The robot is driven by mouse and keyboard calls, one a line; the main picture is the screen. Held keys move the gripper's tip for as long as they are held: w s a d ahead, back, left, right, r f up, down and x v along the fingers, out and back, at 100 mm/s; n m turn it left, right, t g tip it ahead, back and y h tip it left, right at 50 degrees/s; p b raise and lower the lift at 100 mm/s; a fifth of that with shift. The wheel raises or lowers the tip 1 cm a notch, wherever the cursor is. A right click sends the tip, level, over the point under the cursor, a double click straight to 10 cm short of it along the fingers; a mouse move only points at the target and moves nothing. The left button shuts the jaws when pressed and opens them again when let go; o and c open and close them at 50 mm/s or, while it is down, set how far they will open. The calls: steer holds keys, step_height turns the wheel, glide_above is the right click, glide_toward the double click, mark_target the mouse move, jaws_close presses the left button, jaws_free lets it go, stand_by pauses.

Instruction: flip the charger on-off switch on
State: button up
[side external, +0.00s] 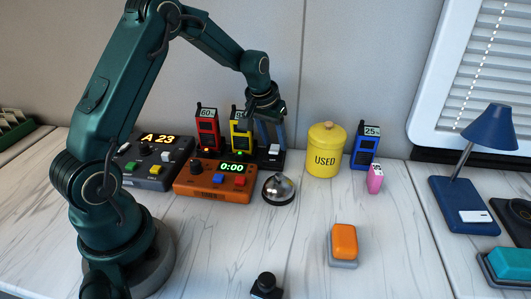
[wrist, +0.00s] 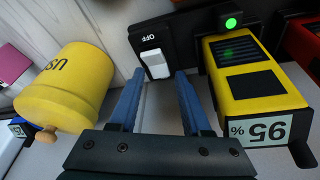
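The charger (side external: 271,164) is a black base behind the orange timer box. Its white on-off switch (wrist: 151,65) sits on a black panel in the wrist view, with an "OFF" label beside one end. I cannot tell which way the rocker is tilted. The switch also shows as a small white patch in the side view (side external: 274,150). My gripper (wrist: 160,73) has two blue fingers spread apart, with nothing between them. Its tips point at the switch and look close to it; contact is not clear. In the side view my gripper (side external: 271,143) hangs over the charger's right end.
A yellow battery (wrist: 255,75) marked 95% stands close beside my fingers, near a lit green light (wrist: 231,22). A red battery (side external: 207,128) stands left of it. A yellow "USED" jar (side external: 326,151) stands to the right. A bell (side external: 279,188) and timer box (side external: 225,180) are in front.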

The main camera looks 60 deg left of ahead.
mark_target(270, 150)
steer(key=shift+v, duration=2.6)
